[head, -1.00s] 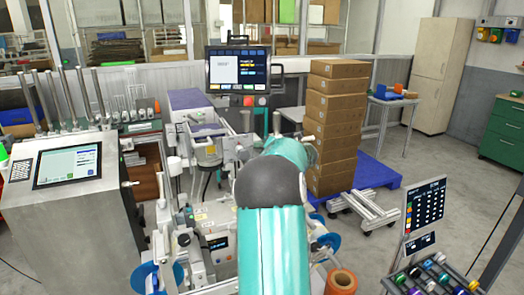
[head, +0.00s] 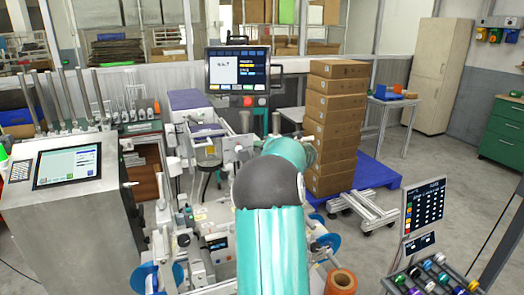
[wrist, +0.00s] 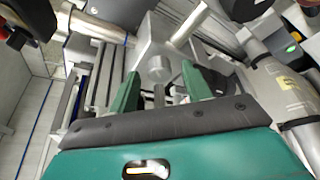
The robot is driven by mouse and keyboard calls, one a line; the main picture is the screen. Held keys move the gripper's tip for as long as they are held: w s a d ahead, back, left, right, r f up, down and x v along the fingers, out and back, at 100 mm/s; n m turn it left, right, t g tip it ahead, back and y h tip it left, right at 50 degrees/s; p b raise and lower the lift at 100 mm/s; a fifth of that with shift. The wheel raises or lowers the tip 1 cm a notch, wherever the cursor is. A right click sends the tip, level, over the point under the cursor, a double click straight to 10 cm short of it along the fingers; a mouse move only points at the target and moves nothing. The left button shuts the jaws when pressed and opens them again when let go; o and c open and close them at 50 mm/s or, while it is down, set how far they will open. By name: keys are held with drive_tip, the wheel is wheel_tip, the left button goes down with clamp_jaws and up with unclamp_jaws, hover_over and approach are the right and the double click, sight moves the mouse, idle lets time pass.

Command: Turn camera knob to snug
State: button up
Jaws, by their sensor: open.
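In the wrist view my gripper (wrist: 160,72) is open, its two green fingers apart. A grey metal block (wrist: 152,58) with a round face lies just beyond and between the fingertips. A thin metal rod (wrist: 159,96) shows between the fingers. I cannot tell which of these parts, if any, is the camera knob, or whether a finger touches it. In the head view my teal and dark grey arm reaches over the labelling machine (head: 196,218) and hides my gripper and the parts in front of it.
A monitor (head: 238,70) stands above the machine. A steel cabinet with a touch screen (head: 68,165) is on the left. Stacked brown cartons (head: 333,125) stand on a blue pallet (head: 375,172). An orange-brown roll (head: 341,281) is near the front right. Open floor lies farther right.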

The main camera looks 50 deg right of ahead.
drive_tip(key=v, duration=1.3)
drive_tip(key=shift+s, duration=0.35)
drive_tip(key=shift+a+r, duration=0.1)
drive_tip(key=shift+r, duration=0.05)
